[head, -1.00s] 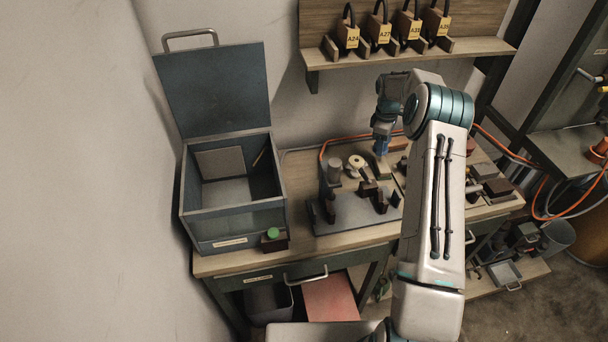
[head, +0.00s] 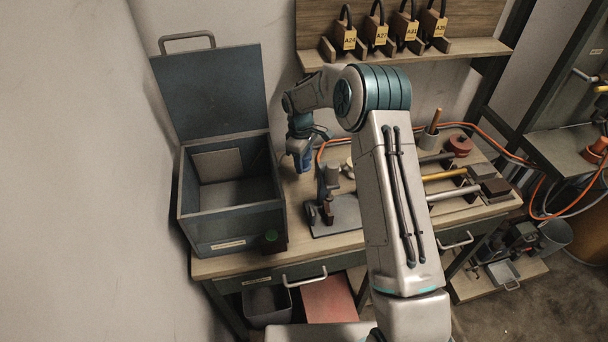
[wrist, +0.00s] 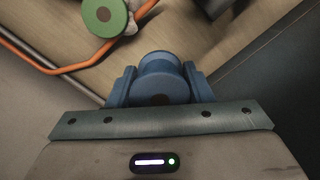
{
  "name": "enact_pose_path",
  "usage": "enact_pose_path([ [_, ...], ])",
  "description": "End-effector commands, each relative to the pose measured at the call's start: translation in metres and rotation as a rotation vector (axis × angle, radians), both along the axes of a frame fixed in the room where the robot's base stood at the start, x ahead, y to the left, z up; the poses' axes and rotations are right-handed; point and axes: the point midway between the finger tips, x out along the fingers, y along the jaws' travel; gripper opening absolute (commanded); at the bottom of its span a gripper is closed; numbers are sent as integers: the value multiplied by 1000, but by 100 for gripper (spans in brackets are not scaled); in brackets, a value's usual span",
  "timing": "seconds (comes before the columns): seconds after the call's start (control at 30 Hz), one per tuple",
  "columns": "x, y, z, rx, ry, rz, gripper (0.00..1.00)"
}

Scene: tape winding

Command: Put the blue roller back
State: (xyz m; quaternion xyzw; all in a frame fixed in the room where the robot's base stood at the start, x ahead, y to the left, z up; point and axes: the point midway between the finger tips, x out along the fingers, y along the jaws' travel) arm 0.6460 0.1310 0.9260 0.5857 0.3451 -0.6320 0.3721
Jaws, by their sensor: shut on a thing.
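My gripper (head: 303,160) hangs above the back of the workbench, just right of the open grey-blue box (head: 228,222). In the wrist view its blue fingers (wrist: 158,92) are shut on the blue roller (wrist: 160,68), a short spool shape with a round end. In the head view the roller is hard to tell apart from the blue fingers. The winding fixture (head: 338,216), a grey plate with dark uprights, stands in front and to the right of my gripper. My arm hides its right part.
A block with a green button (head: 271,237) stands before the box. A green disc with a brown hub (wrist: 104,16) and an orange cable (wrist: 30,56) show in the wrist view. Yellow and grey rods (head: 444,175) lie at right. A shelf (head: 400,58) hangs above.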

Motion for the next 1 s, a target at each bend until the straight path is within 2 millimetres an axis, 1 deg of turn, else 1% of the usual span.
enact_pose_path([
  [0.03,-1,0,-11,-1,2,-2,19],
  [0.07,0,0,-16,-1,2,-2,19],
  [0.13,0,0,-22,-1,0,-2,19],
  [0.27,0,-1,-27,-1,0,-2,19],
  [0.33,0,-1,-33,-1,0,-1,19],
  [0.5,0,-1,-62,-1,2,-1,19],
  [0.57,0,-1,-69,0,1,-1,19],
  [0.63,0,-1,-72,-1,0,-1,19],
  [0.83,0,-1,-70,0,0,-1,19],
  [0.97,0,-1,-75,0,0,-1,19],
  [1.0,0,-1,-74,0,0,-1,52],
])
